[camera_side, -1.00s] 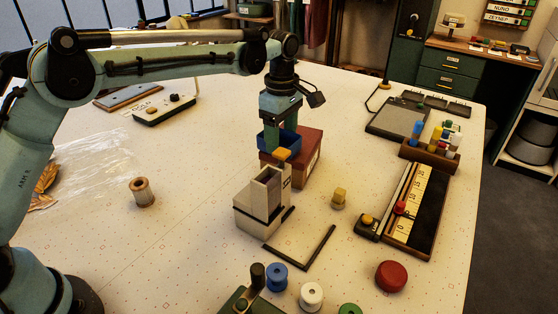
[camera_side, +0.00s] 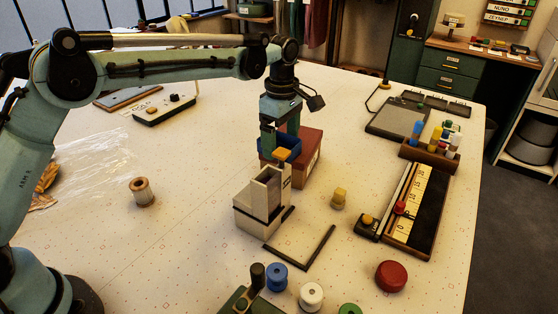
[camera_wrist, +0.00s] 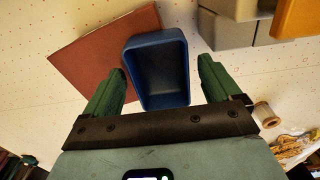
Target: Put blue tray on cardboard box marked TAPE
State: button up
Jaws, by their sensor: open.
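The blue tray (camera_side: 293,146) is upright over the left part of a reddish-brown box (camera_side: 309,153). I cannot read the writing on the box. In the wrist view the tray (camera_wrist: 157,65) is empty and overlaps the right edge of the box (camera_wrist: 95,55), with part of it past that edge. I cannot tell if its underside touches the box. My gripper (camera_side: 280,142) is open around the tray. In the wrist view its green fingers (camera_wrist: 162,66) stand on both sides of the tray, with a gap at the right finger.
A grey-white dispenser (camera_side: 262,198) with an orange block on top stands close in front of the box. A thread spool (camera_side: 142,191) stands at left. The table right of the box is clear.

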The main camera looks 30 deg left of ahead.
notch_tip(320, 180, up, 12)
jog(key=s+a+r+m+t, duration=0.2)
jog(key=s+a+r+m, duration=0.15)
jog(key=s+m, duration=0.2)
jog(key=s+a+f+m+t, duration=0.2)
jog(key=s+f+m, duration=0.3)
jog(key=s, duration=0.3)
jog(key=s+a+f+m+t, duration=0.3)
jog(key=s+f+m, duration=0.3)
jog(key=s, duration=0.3)
jog(key=shift+s+a+f+m, duration=0.3)
jog(key=shift+a+m, duration=0.45)
jog(key=shift+a, duration=0.05)
